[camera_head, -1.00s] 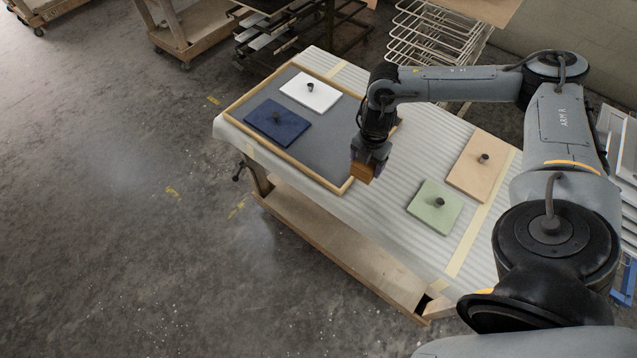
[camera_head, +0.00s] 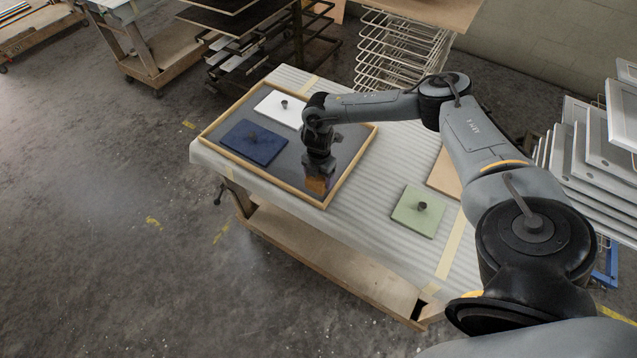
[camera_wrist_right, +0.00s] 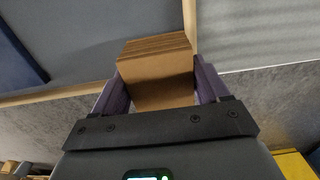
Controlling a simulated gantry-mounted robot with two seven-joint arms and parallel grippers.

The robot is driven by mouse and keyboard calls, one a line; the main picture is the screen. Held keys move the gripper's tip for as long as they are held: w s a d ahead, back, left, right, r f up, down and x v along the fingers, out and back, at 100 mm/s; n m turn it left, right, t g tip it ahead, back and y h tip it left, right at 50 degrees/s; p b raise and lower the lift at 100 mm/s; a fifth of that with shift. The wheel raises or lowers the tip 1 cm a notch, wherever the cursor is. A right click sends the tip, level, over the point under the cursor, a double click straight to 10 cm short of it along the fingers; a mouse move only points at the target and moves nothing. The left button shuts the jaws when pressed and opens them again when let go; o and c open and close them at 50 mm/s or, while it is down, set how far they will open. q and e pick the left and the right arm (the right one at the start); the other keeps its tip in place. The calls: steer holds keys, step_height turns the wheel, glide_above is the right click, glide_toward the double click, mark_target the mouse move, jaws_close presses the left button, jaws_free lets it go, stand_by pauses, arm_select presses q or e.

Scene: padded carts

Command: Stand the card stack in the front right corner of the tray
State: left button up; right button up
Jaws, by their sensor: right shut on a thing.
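The card stack (camera_head: 317,186) is a small brown block of layered cards; it also shows in the wrist view (camera_wrist_right: 158,78). My right gripper (camera_head: 318,178) points down and is shut on it, with a purple finger on each side in the wrist view. The tray (camera_head: 352,165) has a grey floor and a pale wooden rim. The stack is upright inside the outline of the tray's front right corner, close to the rim (camera_wrist_right: 189,22). I cannot tell whether its bottom touches the floor. My left gripper is out of view.
In the tray lie a blue panel (camera_head: 253,150) and a white panel (camera_head: 276,110), each with a dark knob. Right of the tray, a green panel (camera_head: 408,222) and a partly hidden tan panel (camera_head: 445,175) lie on the padded cart top (camera_head: 370,215).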

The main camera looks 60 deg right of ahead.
mark_target(319, 183)
steer(key=shift+f, duration=2)
steer(key=shift+d+f, duration=0.1)
